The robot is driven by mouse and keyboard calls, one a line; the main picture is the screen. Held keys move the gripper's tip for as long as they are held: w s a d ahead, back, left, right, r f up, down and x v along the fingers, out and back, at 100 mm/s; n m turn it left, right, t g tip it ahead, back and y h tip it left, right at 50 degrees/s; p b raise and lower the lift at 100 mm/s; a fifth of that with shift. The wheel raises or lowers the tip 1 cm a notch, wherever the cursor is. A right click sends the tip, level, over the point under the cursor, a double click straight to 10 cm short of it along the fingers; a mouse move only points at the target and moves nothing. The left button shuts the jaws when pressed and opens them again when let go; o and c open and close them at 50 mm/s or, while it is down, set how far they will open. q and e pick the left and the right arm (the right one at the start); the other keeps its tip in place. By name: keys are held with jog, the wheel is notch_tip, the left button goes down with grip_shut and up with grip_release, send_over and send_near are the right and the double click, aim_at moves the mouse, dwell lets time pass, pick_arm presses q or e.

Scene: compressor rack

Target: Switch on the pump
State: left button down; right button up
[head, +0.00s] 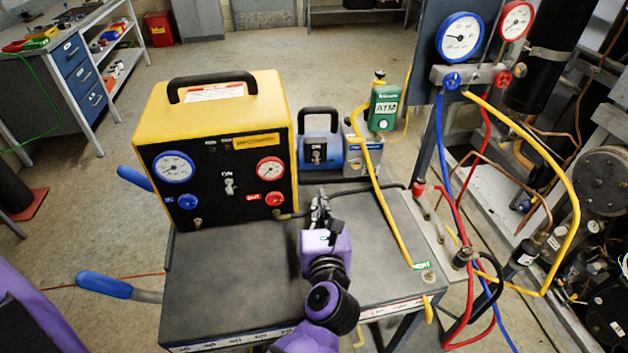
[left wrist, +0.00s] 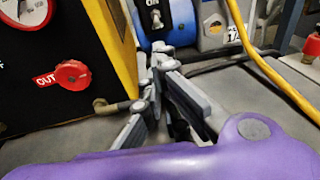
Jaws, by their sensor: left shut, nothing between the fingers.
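The blue pump (head: 330,150) with a black handle stands on the cart behind the yellow recovery unit's right side. Its front has a small toggle switch (head: 316,156) with an ON label above it; I cannot tell its position. My left gripper (head: 320,203) is shut and empty, in front of the pump and apart from it, pointing towards it. In the left wrist view, the shut fingertips (left wrist: 157,58) lie just below the pump's dark switch panel (left wrist: 156,18) in the picture. My right gripper is not in view.
The yellow recovery unit (head: 212,110), with gauges, knobs and its own ON switch (head: 229,186), stands left of the gripper. A yellow hose (head: 379,196) runs along the right. The grey cart top (head: 235,260) is clear in front.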

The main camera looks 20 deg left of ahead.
aim_at(317, 160)
pick_arm(q)
jog(key=p+x, duration=0.1)
jog(key=x, duration=0.7)
jog(key=shift+w+a, duration=0.15)
jog(key=shift+w, duration=0.25)
jog(key=shift+w+a+f, duration=0.1)
jog(key=shift+w+a, duration=0.2)
jog(key=shift+w, duration=0.25)
jog(key=shift+w, duration=0.1)
